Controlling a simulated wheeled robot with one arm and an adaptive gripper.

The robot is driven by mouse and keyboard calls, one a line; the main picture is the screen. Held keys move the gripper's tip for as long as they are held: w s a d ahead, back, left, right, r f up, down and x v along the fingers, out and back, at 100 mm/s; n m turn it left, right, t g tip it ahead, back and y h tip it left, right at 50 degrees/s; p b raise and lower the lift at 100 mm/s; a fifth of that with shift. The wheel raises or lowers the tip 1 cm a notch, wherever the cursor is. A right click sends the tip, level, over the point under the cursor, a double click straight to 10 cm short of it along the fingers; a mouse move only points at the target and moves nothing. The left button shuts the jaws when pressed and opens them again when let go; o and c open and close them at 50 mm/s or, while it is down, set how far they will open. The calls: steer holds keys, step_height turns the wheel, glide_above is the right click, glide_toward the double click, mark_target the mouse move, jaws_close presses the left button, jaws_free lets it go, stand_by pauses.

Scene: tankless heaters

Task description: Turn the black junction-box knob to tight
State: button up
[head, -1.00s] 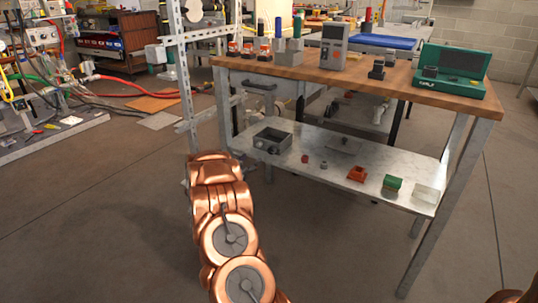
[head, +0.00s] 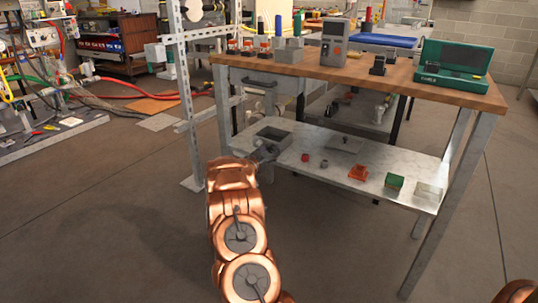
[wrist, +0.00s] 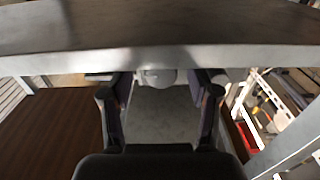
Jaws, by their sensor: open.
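The grey open-topped junction box (head: 279,132) sits at the left end of the metal lower shelf of the workbench. My gripper (head: 265,153) is at the box's near side, its fingers small and partly lost against the box. In the wrist view my gripper (wrist: 161,86) is open, with one dark finger on each side. A pale rounded part (wrist: 160,77) shows between the fingers, below a wide grey edge; I cannot tell whether the fingers touch it. The black knob cannot be made out in either current view.
The lower shelf (head: 325,178) also carries a flat grey plate (head: 346,144), small red pieces, an orange part (head: 358,172), a green block (head: 394,183) and a clear box (head: 428,190). A perforated metal upright (head: 186,110) stands left of the bench. Floor in front is clear.

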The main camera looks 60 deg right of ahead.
steer(key=c, duration=1.2)
steer(key=shift+o, duration=0.2)
steer(key=shift+w+r+m, duration=0.1)
steer(key=shift+m, duration=0.3)
steer(key=shift+m+p, duration=0.45)
steer(key=shift+m, duration=0.75)
steer(key=o, duration=1.2)
steer(key=shift+c, duration=0.2)
